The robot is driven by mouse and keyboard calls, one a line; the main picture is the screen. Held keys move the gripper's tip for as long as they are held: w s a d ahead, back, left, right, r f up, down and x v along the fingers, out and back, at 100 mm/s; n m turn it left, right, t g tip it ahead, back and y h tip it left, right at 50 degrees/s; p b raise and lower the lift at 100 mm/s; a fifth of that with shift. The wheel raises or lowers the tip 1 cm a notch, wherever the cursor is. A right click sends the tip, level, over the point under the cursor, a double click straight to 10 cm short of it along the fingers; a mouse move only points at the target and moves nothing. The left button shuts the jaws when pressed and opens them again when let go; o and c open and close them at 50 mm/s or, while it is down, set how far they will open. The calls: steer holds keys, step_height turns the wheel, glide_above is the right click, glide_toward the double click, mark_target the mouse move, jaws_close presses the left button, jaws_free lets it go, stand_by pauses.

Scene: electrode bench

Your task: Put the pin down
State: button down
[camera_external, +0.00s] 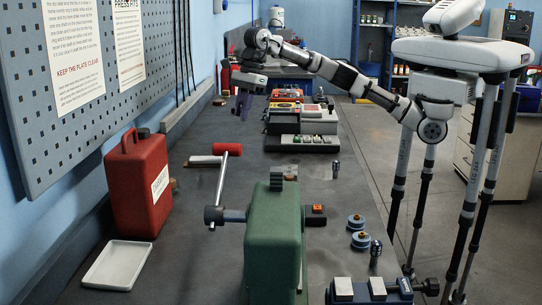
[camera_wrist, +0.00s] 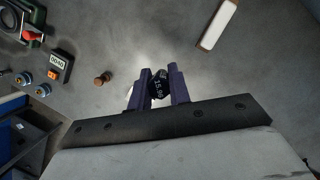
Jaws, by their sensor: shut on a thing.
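The held pin is too small to make out in the external view. The bench top lies below the pin, with grey surface around it. Two other dark, pin-like pieces stand on the bench, one at mid-right (camera_external: 336,169) and one nearer (camera_external: 376,252).
A green press (camera_external: 272,245) with a long lever (camera_external: 220,190) stands in front. A red can (camera_external: 138,183) and a white tray (camera_external: 118,264) are at left. Blue discs (camera_external: 355,222) lie at right. Instruments (camera_external: 302,142) crowd the back. The mid-bench has bare room.

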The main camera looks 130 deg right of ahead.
step_height(320, 180, down, 17)
steer(key=shift+r+p, duration=0.1)
steer(key=shift+p, duration=0.2)
steer(key=shift+f, duration=0.25)
steer(key=c, duration=1.3)
jaws_free()
steer(key=shift+r, duration=0.1)
steer(key=b+v, duration=0.1)
steer(key=v, duration=1.1)
steer(key=shift+r, duration=0.15)
